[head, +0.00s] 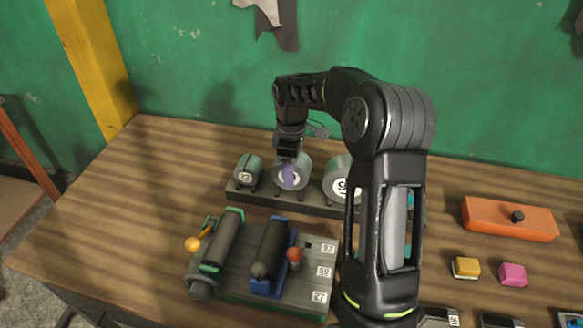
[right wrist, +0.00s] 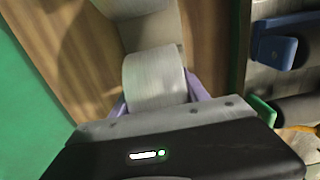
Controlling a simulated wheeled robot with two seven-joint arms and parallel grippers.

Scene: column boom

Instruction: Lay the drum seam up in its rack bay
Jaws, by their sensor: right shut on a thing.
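A dark rack (head: 310,204) near the back of the bench holds a row of grey-green drums with round white number labels. The left drum (head: 249,167) and the right drum (head: 338,172) lie on either side of a middle drum (head: 300,167). My right gripper (head: 289,176) is shut on the middle drum, a purple finger across its label. In the right wrist view this drum (right wrist: 155,76) sits between the purple fingers, with another drum (right wrist: 132,6) beyond. I cannot tell whether the held drum rests in its bay. No seam can be made out. My left gripper is not in view.
In front of the rack is a grey fixture (head: 310,284) with dark rollers in green and blue cradles, levers and number tags. An orange block (head: 508,219), a yellow block (head: 466,267) and a pink block (head: 513,274) lie to the right. The bench's left side is clear.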

